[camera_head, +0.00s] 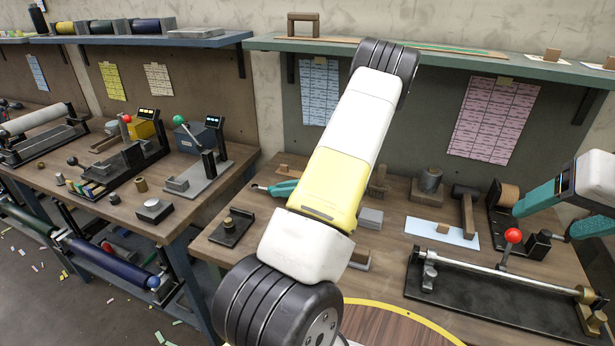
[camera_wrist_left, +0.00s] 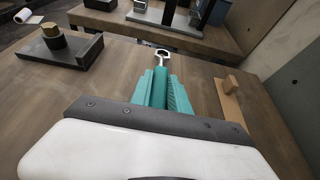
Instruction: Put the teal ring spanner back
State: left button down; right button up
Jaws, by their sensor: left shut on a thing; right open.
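The teal ring spanner (camera_wrist_left: 161,82) is between the teal fingers of my left gripper (camera_wrist_left: 161,95) in the left wrist view. Its handle lies along the fingers and its pale metal ring end points away, toward the table's far edge. In the head view my left gripper (camera_head: 281,188) shows only as teal fingers at the left of the workbench; my own arm hides the rest. I cannot tell whether the spanner touches the table. My right gripper (camera_head: 545,222) is open at the right edge of the head view, above the bench, near the tape roll holder (camera_head: 505,198).
A black tray with a brass knob (camera_head: 232,226) is left of the left gripper. A wooden block (camera_wrist_left: 229,102) is close on its right. A mallet (camera_head: 466,205), a blue sheet (camera_head: 440,233) and a long rod jig (camera_head: 500,290) fill the bench's right side. A gap separates the benches.

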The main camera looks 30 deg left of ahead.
pick_arm(q)
jog(key=shift+f, duration=0.55)
jog(key=c, duration=0.7)
grip_release()
jog(key=shift+v, duration=2.95)
jog(key=s+d+r+n+t+h, duration=0.2)
jog(key=s+d+r+n+h, duration=0.3)
jog(key=d+r, duration=0.3)
jog(key=s+d+r+n+t+h, duration=0.3)
jog(key=s+d+r+n+h, duration=0.2)
jog(key=s+d+r, duration=0.3)
jog(key=s+d+r+n+t+h, duration=0.2)
jog(key=s+d+r+n+h, duration=0.3)
jog(key=d+r, duration=0.3)
jog(key=shift+s+r+n+t+h, duration=0.25)
jog(key=shift+s+r, duration=0.2)
jog(key=shift+r, duration=0.45)
jog(key=shift+s+r+n+t+h, duration=0.15)
jog(key=shift+s+r+n, duration=0.25)
jog(key=shift+r, duration=0.45)
